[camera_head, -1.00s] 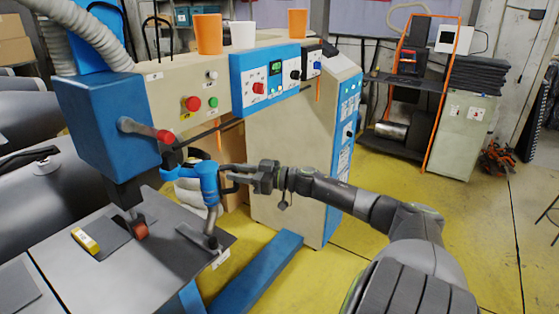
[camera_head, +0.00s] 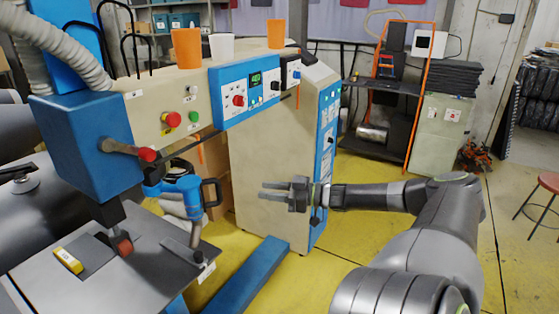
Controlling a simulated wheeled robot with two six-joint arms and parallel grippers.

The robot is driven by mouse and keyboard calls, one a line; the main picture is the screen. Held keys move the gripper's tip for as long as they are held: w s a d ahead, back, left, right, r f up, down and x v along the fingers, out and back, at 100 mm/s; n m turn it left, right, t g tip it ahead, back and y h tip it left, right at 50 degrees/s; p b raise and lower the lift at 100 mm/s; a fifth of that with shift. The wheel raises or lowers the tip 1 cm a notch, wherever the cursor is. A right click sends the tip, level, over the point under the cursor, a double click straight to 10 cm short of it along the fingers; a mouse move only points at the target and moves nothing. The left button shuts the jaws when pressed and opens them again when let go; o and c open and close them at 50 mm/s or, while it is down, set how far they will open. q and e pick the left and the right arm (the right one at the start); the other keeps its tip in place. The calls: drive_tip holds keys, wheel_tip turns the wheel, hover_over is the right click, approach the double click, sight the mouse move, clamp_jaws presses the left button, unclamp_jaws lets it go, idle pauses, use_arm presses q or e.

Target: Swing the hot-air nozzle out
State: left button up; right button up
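The hot-air nozzle (camera_head: 183,197) is a blue body with a black loop handle (camera_head: 211,193) on its right side. It sits in front of the welding machine (camera_head: 90,145), above the right part of the grey work plate (camera_head: 150,262). A grey tube (camera_head: 196,236) points down from it near the plate's right edge. My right gripper (camera_head: 263,191) is open and empty, with its fingers pointing left towards the handle. A clear gap lies between the fingertips and the handle. My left gripper is not in view.
A lever with a red knob (camera_head: 147,155) sticks out just above the nozzle. A beige cabinet (camera_head: 268,150) stands behind my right gripper. A blue floor beam (camera_head: 245,275) runs below. The yellow floor right of the cabinet is partly clear.

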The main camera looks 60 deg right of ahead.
drive_tip(key=shift+v, duration=1.25)
